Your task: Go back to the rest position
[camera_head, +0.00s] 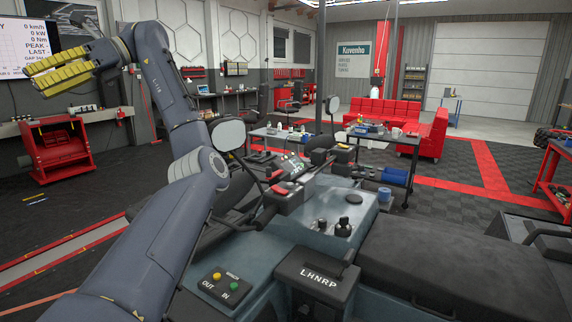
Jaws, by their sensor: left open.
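My left gripper (58,72) has yellow fingers and shows at the upper left, in front of the wall screen. It is raised and open, with nothing between its fingers. My left arm rises from the bottom left, bends in the middle and reaches up to the gripper. My right gripper is not in view.
A vehicle console with a winch panel (226,288), a lever box marked LHNRP (316,274) and a black seat (462,262) fills the foreground. A red cabinet (57,150) stands at left. A cart (384,140), red sofa (388,112) and red bench (556,170) stand farther back.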

